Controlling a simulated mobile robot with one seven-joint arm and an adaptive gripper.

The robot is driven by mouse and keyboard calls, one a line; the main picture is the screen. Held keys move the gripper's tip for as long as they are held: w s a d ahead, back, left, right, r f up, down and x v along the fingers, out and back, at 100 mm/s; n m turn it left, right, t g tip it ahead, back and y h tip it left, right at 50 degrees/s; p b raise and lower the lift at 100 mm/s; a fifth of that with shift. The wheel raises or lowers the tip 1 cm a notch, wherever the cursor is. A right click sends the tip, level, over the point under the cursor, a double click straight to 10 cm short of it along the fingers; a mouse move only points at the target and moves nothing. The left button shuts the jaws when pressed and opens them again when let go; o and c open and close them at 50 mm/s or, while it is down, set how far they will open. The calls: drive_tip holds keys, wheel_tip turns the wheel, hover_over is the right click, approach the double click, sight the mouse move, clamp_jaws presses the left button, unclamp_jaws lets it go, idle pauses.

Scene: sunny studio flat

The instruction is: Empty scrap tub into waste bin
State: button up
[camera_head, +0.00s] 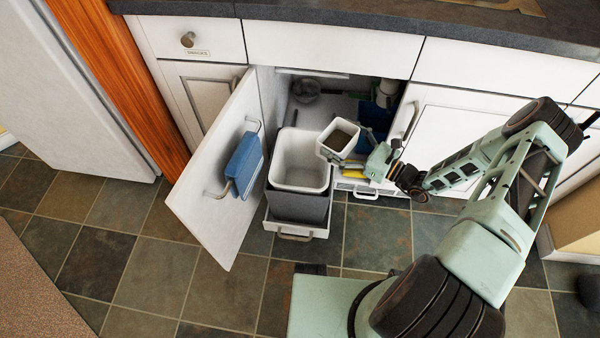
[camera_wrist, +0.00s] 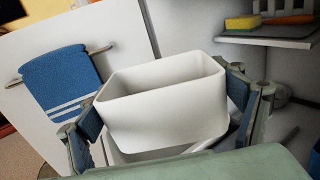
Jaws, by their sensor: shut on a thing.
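A small white scrap tub (camera_head: 326,153) is in my gripper (camera_head: 365,163), just right of the waste bin's opening in the head view. Its inside looks grey-brown there; I cannot tell what it holds. In the wrist view the tub (camera_wrist: 165,115) sits between the two fingers of my gripper (camera_wrist: 168,128), its mouth up and slightly tilted. The waste bin (camera_head: 300,182) is a white open bin in a grey pull-out frame in front of the sink cabinet. It looks empty from above. In the wrist view the tub hides most of it.
The cabinet door (camera_head: 215,165) stands open on the left, with a blue towel (camera_head: 244,165) on its rail. A dark countertop (camera_head: 370,30) overhangs the cabinet.

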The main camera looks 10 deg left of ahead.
sight(324, 143)
drive_tip(key=f, duration=0.1)
drive_tip(key=a+f, duration=0.1)
drive_tip(key=shift+f, duration=0.3)
drive_tip(key=shift+s+a+f+n+h+p, duration=0.1)
drive_tip(key=shift+a+f+n+h+p, duration=0.35)
drive_tip(key=shift+f, duration=0.4)
drive_tip(key=shift+a+f+g, duration=0.15)
drive_tip(key=shift+f+g, duration=0.15)
drive_tip(key=shift+f, duration=0.1)
